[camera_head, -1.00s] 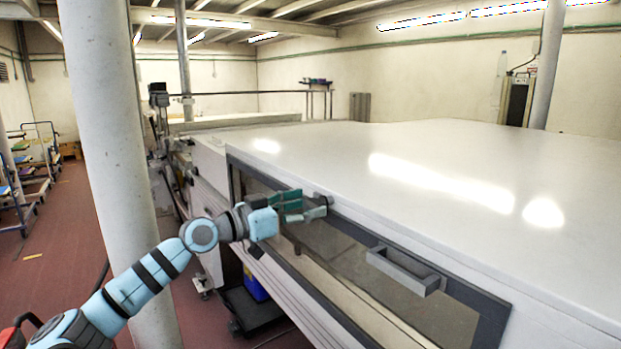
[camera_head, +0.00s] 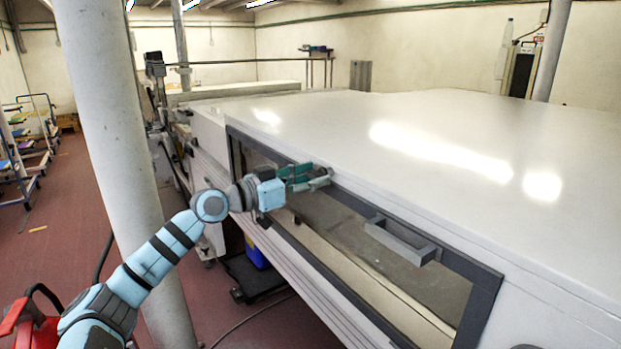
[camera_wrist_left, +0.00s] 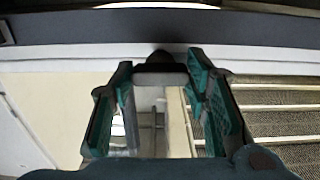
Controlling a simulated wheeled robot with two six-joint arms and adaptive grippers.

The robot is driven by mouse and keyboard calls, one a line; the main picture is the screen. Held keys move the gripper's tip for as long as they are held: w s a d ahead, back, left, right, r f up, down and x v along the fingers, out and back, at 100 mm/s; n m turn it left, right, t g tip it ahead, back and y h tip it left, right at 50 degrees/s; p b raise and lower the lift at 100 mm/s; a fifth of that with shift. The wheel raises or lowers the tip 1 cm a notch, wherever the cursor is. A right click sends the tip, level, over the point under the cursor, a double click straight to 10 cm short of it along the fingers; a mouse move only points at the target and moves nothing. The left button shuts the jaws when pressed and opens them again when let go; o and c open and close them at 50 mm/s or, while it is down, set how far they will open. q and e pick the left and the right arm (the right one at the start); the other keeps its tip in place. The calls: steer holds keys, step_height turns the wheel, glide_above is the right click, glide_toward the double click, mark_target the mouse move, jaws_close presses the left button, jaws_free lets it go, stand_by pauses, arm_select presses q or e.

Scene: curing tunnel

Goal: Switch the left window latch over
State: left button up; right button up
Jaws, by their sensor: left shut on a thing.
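The window (camera_head: 420,290) is a dark-framed pane along the side of the big white curing tunnel. My left gripper (camera_head: 310,178) is at the upper frame bar, near the window's left end. It is shut on the left window latch, which its teal fingers mostly hide in the head view. In the left wrist view the latch (camera_wrist_left: 161,78) is a short grey piece with a dark knob behind it, between the two fingers of the left gripper (camera_wrist_left: 163,95). My right gripper is not in view.
The white tunnel top (camera_head: 450,150) is wide and clear. A grey handle (camera_head: 402,240) stands out from the window frame to the right of the gripper. A thick pale column (camera_head: 115,150) rises close behind my left arm. A wheeled dolly (camera_head: 250,280) stands under the tunnel.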

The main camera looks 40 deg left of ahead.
arm_select(q)
steer(key=shift+n, duration=0.3)
steer(key=n, duration=0.3)
steer(key=shift+r+n+p, duration=0.1)
steer(key=shift+n+p, duration=0.2)
steer(key=shift+p, duration=0.05)
steer(key=n+p, duration=0.1)
steer(key=n, duration=0.3)
steer(key=shift+n+p, duration=0.3)
steer(key=n+p, duration=0.2)
steer(key=n, duration=0.3)
steer(key=shift+p, duration=0.3)
steer(key=n+p, duration=0.1)
steer(key=n, duration=0.2)
steer(key=shift+n+p, duration=0.4)
steer(key=shift+n, duration=0.1)
steer(key=o, duration=1.2)
steer(key=shift+c, duration=0.2)
